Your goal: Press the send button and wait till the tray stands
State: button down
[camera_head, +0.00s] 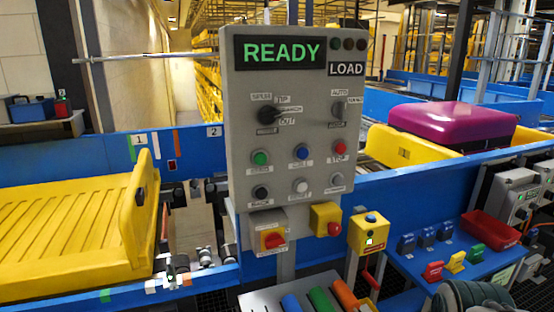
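A grey control panel (240,110) stands upright in the middle, with a lit sign (279,52) reading READY. A green button (260,158) sits at its left; the small label below it is too blurred to read surely, so I cannot confirm that it is the send button. An empty yellow tray (60,232) with a raised end wall lies on the left, inside the blue conveyor sides. Another yellow tray (405,146) at the right carries a purple suitcase (455,122). My gripper is not in view.
A yellow box with a red button (334,228) hangs below. A blue shelf (455,262) holds a red bin (490,230).

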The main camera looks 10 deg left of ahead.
aim_at(261, 158)
jog(key=z, duration=1.85)
jog(key=k, duration=1.25)
jog(key=u, duration=2.15)
jog(key=i, duration=0.5)
jog(key=u, duration=0.1)
